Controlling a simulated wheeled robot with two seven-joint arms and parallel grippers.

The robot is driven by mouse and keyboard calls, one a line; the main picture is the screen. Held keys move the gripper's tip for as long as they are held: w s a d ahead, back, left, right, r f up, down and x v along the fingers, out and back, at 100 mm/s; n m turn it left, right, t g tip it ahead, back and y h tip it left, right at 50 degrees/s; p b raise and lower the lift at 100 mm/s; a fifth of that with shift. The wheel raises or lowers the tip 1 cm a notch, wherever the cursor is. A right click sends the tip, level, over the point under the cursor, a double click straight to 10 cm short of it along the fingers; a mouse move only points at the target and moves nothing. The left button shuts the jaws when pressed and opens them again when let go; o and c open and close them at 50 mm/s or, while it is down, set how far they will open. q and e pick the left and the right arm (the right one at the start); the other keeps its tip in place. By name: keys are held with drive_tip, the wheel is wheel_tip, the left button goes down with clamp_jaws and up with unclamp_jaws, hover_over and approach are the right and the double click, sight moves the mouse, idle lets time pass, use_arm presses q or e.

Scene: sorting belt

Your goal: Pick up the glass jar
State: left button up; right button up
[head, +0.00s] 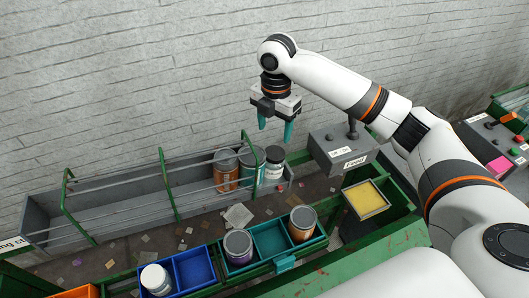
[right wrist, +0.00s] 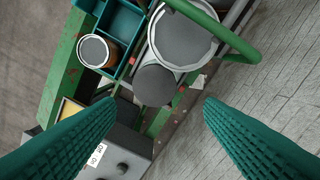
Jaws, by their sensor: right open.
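I cannot tell for sure which container is the glass jar. Three stand upright together at the right end of the grey trough in the head view: an orange-brown one with a grey lid (head: 226,175), a teal one with a grey lid (head: 249,172) and a pale one with a dark lid (head: 274,165). My right gripper (head: 276,128) is open and empty, pointing down above them. In the right wrist view the small dark lid (right wrist: 155,86) shows between the open fingers, beside a larger grey lid (right wrist: 184,42). My left gripper is not in view.
A green rail frame (head: 172,195) runs along the trough (head: 120,208). In front, bins hold a white jar (head: 155,281), a purple jar (head: 238,246) and an orange jar (head: 302,224). A grey control box (head: 343,148) stands to the right. Scraps litter the belt.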

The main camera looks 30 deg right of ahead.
sight(274, 153)
drive_tip(key=shift+w+f, duration=0.15)
drive_tip(key=shift+f, duration=0.15)
drive_tip(key=f+p, duration=0.1)
drive_tip(key=f, duration=0.1)
drive_tip(key=s+f+p, duration=0.1)
drive_tip(key=f, duration=0.1)
drive_tip(key=shift+f, duration=0.75)
drive_tip(key=f+p, duration=0.1)
drive_tip(key=f, duration=0.1)
drive_tip(key=f+p, duration=0.1)
drive_tip(key=f, duration=0.1)
drive_tip(key=shift+s+a, duration=0.1)
drive_tip(key=shift+a, duration=0.1)
drive_tip(key=shift+f, duration=0.65)
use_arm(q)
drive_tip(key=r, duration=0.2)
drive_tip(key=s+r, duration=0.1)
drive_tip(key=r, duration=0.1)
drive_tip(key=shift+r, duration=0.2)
use_arm(e)
drive_tip(key=shift+f, duration=0.1)
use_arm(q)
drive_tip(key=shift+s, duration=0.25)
use_arm(e)
drive_tip(key=c, duration=0.7)
